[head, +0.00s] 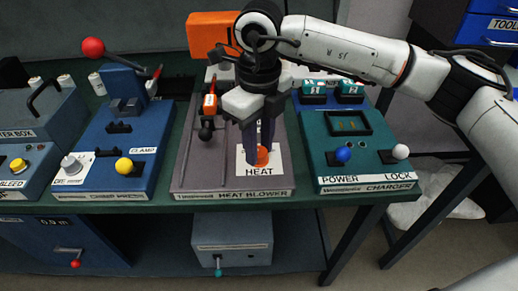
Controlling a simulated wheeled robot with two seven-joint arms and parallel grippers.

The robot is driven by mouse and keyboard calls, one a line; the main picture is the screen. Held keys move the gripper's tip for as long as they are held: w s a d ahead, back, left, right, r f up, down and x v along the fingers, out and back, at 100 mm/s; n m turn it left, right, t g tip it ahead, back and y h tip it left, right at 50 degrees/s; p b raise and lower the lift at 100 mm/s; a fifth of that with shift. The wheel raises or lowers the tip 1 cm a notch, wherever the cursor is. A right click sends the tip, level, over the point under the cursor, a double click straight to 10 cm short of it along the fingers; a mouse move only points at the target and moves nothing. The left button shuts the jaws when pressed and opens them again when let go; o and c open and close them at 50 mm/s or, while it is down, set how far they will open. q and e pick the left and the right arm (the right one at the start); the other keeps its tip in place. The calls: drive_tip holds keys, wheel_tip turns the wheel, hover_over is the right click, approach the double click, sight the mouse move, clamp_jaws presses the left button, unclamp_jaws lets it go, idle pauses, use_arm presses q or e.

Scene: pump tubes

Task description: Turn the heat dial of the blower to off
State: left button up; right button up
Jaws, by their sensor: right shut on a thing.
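The heat blower (190,180) is a grey-brown box on the green bench, labelled "HEAT BLOWER" on its front edge. Its heat dial (262,156) is an orange knob on a white plate (248,172) marked "HEAT". My right gripper (260,148) comes down from above and is shut on the dial, its dark fingers around the knob. The fingers and wrist hide part of the dial and the upper plate, so I cannot tell the dial's setting. My left gripper is not in view.
The blue clamp press (110,178) with a red-ball lever stands left of the blower. The teal charger (365,180) with blue and white knobs stands right. An orange block (210,32) is behind my arm. A grey box (230,240) sits on the lower shelf.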

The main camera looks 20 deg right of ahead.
drive_tip(key=shift+n+b, duration=0.35)
drive_tip(key=shift+n, duration=0.65)
drive_tip(key=o, duration=1.1)
drive_tip(key=shift+c, duration=0.2)
